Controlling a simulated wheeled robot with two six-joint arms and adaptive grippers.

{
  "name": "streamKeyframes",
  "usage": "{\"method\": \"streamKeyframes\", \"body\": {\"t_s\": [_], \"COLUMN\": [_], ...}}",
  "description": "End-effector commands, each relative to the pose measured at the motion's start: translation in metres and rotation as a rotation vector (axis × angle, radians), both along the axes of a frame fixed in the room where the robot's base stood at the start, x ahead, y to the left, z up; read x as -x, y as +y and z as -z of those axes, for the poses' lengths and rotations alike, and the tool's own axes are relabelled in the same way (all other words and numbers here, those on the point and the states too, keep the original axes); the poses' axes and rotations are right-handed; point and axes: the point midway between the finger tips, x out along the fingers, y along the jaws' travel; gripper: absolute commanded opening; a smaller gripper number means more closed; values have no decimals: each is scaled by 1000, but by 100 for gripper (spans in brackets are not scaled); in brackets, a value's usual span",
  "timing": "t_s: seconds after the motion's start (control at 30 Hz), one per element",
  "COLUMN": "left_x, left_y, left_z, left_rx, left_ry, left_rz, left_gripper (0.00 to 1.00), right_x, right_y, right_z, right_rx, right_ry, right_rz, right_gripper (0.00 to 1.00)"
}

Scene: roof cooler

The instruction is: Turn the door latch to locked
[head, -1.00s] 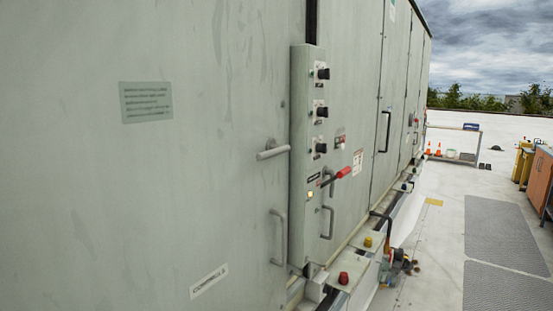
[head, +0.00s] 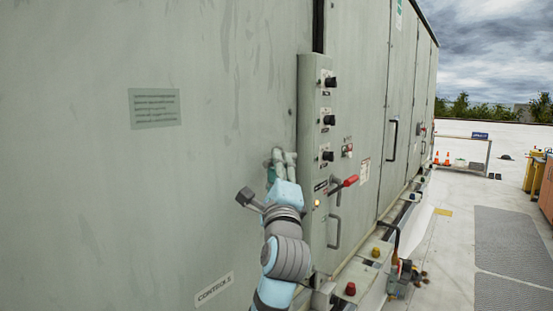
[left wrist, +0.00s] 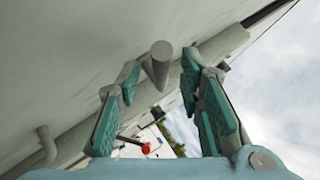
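The door latch (left wrist: 157,66), a grey rounded lever on the pale green cabinet door (head: 235,75), shows between my left fingers in the left wrist view. My left gripper (left wrist: 163,82) is open, with a teal-padded finger on each side of the latch. The left-hand finger is close to it; I cannot tell whether it touches. In the head view my left gripper (head: 283,160) is at the door just left of the control strip and hides most or all of the latch. My right gripper is in neither view.
The grey control strip (head: 312,180) with black knobs stands just right of my gripper. A red-handled lever (head: 345,183) sticks out beyond it. Open roof floor lies right.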

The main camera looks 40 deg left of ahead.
Motion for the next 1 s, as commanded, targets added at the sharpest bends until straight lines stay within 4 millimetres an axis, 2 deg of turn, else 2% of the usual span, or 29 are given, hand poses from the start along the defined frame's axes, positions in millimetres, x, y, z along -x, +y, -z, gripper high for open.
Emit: {"method": "streamKeyframes", "body": {"t_s": [0.2,0.47,0.7,1.0], "left_x": [-19,-21,-21,-21], "left_y": [17,19,19,18], "left_z": [-11,-12,-11,-11], "left_rx": [-1,0,0,0], "left_ry": [0,0,0,1], "left_rz": [1,2,2,2], "left_gripper": [34,34,0,0], "right_x": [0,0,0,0], "right_y": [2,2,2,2], "right_z": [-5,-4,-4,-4], "right_rx": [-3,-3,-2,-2], "right_ry": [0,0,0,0], "right_rz": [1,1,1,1], "right_gripper": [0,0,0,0]}}
